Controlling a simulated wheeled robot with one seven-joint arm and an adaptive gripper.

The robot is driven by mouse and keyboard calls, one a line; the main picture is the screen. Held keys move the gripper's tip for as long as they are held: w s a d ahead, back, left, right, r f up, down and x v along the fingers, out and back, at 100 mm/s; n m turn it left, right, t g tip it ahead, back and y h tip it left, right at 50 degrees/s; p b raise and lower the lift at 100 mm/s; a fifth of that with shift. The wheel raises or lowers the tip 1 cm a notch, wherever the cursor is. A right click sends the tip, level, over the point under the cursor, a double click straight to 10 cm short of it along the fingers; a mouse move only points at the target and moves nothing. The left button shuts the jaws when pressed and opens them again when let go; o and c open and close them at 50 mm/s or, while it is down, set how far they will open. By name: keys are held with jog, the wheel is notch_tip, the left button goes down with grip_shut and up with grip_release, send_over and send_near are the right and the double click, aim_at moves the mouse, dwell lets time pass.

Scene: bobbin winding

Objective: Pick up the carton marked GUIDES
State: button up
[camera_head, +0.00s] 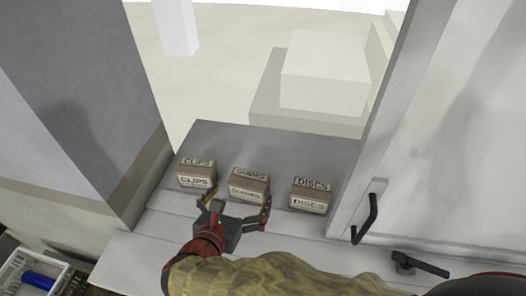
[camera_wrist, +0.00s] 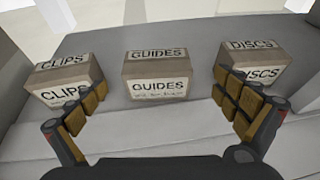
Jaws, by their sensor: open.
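The carton marked GUIDES (camera_head: 249,184) is a small brown box with white labels on its top and front. It stands on the grey ledge between two similar cartons. In the wrist view the GUIDES carton (camera_wrist: 158,75) sits in the middle, beyond and between my open fingers. My gripper (camera_head: 236,212) is open and empty, just on the near side of the carton; its fingers (camera_wrist: 165,108) appear at left and right in the wrist view.
The CLIPS carton (camera_head: 197,173) stands to the left and the DISCS carton (camera_head: 311,195) to the right, each with a gap. A door frame with a black handle (camera_head: 369,215) is at right. A white crate with a blue item (camera_head: 38,281) is at lower left.

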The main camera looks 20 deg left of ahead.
aim_at(246, 184)
jog(key=shift+w+a, duration=0.15)
jog(key=shift+w, duration=0.1)
jog(key=p+x, duration=0.1)
jog(key=x, duration=0.6)
jog(key=shift+w+a+f, duration=0.1)
jog(key=shift+w, duration=0.15)
jog(key=shift+c, duration=1.3)
jog(key=c, duration=1)
